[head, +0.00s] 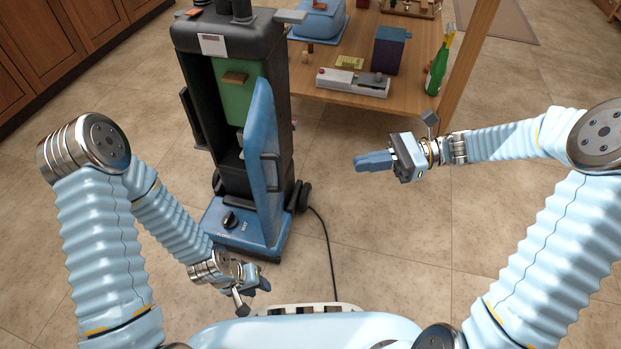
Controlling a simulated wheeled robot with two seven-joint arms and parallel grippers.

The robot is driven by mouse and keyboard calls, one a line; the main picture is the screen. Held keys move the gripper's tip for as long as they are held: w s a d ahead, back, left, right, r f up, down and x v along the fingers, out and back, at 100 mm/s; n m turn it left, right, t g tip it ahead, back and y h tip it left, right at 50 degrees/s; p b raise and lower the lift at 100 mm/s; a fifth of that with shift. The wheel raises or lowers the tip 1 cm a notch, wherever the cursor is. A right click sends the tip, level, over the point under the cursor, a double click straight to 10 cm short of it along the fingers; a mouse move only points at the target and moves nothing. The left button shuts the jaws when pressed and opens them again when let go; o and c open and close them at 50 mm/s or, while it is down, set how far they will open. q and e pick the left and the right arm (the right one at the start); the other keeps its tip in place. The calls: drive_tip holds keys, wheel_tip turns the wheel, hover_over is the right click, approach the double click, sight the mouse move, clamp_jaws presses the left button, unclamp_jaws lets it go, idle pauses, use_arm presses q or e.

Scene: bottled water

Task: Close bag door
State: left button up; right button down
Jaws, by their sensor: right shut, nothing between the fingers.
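An upright vacuum cleaner (188,35) with a black body and a blue base (225,228) stands on the floor left of centre in the head view. Its blue bag door (262,160) stands open, swung out on the right side of the body. The cavity shows a green bag (234,92) with a brown tab. My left gripper (262,285) is low in front of the vacuum's base, apart from the door; its finger opening is unclear. My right gripper (358,162) is shut and empty, to the right of the door and apart from it, pointing left toward it.
A wooden table (412,97) behind holds a green bottle (439,66), a dark blue box (389,50) and other items. A black cord (327,250) runs along the floor right of the vacuum. Wooden cabinets (45,45) stand at the back left.

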drive_tip(key=b, duration=0.3)
approach(278, 171)
drive_tip(key=a+f, duration=0.1)
drive_tip(key=a, duration=0.4)
drive_tip(key=shift+a+f, duration=0.4)
